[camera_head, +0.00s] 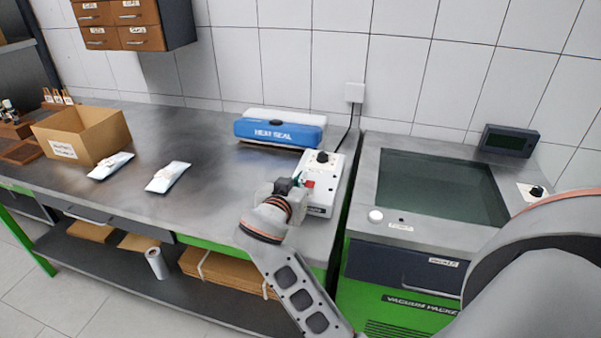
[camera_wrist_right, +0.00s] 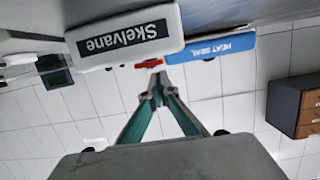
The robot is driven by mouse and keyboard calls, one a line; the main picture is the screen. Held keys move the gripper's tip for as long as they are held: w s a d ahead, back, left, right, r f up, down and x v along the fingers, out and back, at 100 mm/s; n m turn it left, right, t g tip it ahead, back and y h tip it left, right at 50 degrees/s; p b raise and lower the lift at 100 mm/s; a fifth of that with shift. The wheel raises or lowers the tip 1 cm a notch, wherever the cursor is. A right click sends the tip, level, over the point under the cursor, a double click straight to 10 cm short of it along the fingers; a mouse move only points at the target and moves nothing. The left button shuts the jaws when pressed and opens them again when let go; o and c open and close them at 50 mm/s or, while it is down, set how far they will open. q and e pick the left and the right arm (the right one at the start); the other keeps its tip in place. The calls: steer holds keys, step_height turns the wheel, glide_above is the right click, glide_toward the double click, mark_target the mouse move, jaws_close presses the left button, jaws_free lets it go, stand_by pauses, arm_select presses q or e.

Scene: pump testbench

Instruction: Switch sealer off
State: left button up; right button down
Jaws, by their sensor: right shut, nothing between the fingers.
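The heat sealer (camera_head: 280,131) stands at the back of the steel bench, blue with a white top bar. Its white control box (camera_head: 325,171) is in front on the right, with a black knob on top and a red switch (camera_head: 309,184) on its left side. My right gripper (camera_head: 298,183) is shut and empty, beside that side of the box. In the wrist view, which is upside down, the closed fingertips (camera_wrist_right: 155,78) point at the red switch (camera_wrist_right: 149,63), very close to it. I cannot tell whether they touch, or which way the switch is set. My left gripper is out of view.
A vacuum packer (camera_head: 400,228) with a glass lid stands right of the bench. Two white pouches (camera_head: 168,177) and an open cardboard box (camera_head: 82,134) are on the left. Brown drawers (camera_head: 120,22) hang on the wall. The bench between pouches and sealer is clear.

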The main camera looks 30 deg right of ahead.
steer(key=shift+f, duration=0.35)
stand_by(0.3)
